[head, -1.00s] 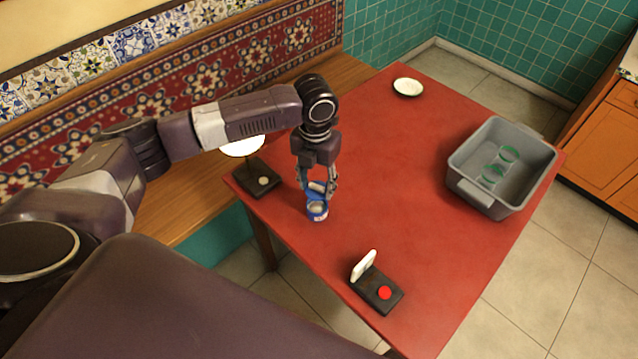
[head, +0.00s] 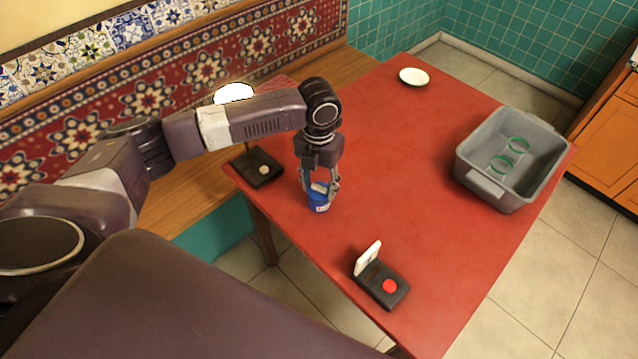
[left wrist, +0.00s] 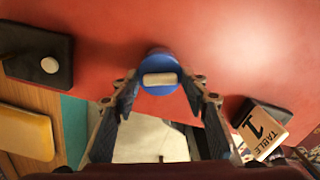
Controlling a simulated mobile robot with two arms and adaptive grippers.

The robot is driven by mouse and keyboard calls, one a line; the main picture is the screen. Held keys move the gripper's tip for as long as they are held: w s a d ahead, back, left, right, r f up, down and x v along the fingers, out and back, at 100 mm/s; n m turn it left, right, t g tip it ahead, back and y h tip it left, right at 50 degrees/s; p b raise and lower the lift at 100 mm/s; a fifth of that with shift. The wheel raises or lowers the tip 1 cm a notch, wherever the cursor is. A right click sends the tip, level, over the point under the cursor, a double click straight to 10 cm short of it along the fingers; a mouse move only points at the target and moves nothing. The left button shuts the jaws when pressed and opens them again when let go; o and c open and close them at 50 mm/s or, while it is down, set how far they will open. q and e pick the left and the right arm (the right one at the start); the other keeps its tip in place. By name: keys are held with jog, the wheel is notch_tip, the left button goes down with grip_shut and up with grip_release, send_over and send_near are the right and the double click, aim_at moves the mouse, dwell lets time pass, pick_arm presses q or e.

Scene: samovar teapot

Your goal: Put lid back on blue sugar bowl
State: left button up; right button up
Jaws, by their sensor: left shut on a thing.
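The blue sugar bowl (head: 321,207) stands on the red table near its left edge. Its blue lid (head: 319,188) is at the bowl's mouth; whether it is fully seated I cannot tell. In the left wrist view the lid (left wrist: 158,62) is a round blue disc with a pale bar-shaped knob (left wrist: 160,79), and it hides the bowl below. My left gripper (head: 320,186) points down over the bowl and is shut on the lid, with a finger on either side of it in the wrist view (left wrist: 159,86). My right gripper is not in view.
A dark lamp base (head: 264,170) stands left of the bowl. A dark stand with a red button (head: 390,286) and white card (head: 367,257) is at the front. A grey bin (head: 487,185) holding green-rimmed items and a small plate (head: 414,76) are farther off. The table's middle is clear.

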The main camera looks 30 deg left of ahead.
pick_arm(q)
jog(key=shift+r+p, duration=0.1)
jog(key=shift+p, duration=0.75)
dwell(0.8)
jog(key=shift+f+p, duration=0.2)
jog(key=shift+p, duration=0.45)
dwell(1.3)
dwell(0.3)
jog(key=o, duration=1.1)
jog(key=shift+c, duration=0.2)
jog(key=shift+o, duration=0.3)
jog(key=o, duration=0.4)
jog(key=shift+o, duration=0.2)
jog(key=shift+r, duration=0.1)
